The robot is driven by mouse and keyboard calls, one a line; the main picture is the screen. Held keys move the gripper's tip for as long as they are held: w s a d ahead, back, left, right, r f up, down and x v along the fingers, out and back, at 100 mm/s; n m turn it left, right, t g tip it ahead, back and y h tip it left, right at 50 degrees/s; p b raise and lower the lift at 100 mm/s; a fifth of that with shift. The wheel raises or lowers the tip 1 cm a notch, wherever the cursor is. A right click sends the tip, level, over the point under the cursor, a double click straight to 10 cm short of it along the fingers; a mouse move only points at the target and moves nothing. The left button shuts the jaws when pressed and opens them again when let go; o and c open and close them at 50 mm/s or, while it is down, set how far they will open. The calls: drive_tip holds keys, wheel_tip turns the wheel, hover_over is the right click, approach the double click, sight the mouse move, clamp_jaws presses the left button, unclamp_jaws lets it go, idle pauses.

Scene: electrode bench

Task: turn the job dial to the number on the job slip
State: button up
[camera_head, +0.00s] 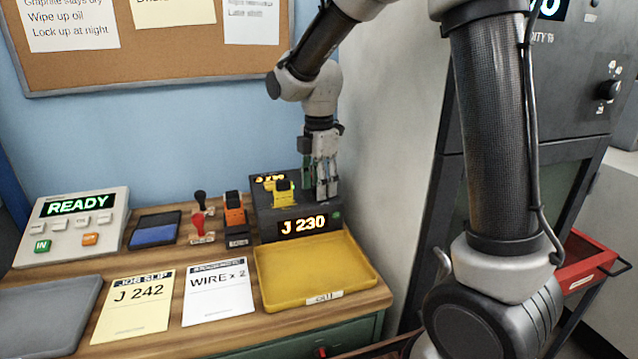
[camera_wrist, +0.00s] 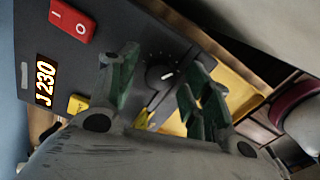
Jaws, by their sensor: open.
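The job slip (camera_head: 135,300) is a yellow sheet on the bench that reads J 242. The dark job box (camera_head: 265,226) stands behind the yellow tray, and its lit display (camera_head: 303,225) reads J 230. The display also shows sideways in the wrist view (camera_wrist: 45,80). The job dial (camera_wrist: 160,76) is a round black knob with white tick marks around it. My gripper (camera_head: 322,190) points down over the right part of the box, its fingers open. In the wrist view the dial appears between the spread green fingers; I cannot tell whether they touch it. The dial is hidden in the head view.
A red rocker switch (camera_wrist: 72,20) and a yellow part (camera_head: 283,193) are on the box. The yellow tray (camera_head: 315,272) lies in front. An orange-and-black stamp (camera_head: 235,215) and a READY console (camera_head: 75,225) stand left. The wall is close on the right.

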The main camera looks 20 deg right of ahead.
drive_tip(key=c, duration=1.1)
drive_tip(key=shift+o, duration=0.2)
drive_tip(key=shift+m, duration=0.3)
drive_tip(key=m, duration=0.3)
drive_tip(key=shift+m, duration=0.3)
drive_tip(key=m, duration=0.4)
drive_tip(key=shift+m, duration=0.3)
drive_tip(key=m, duration=0.4)
drive_tip(key=shift+m, duration=2.5)
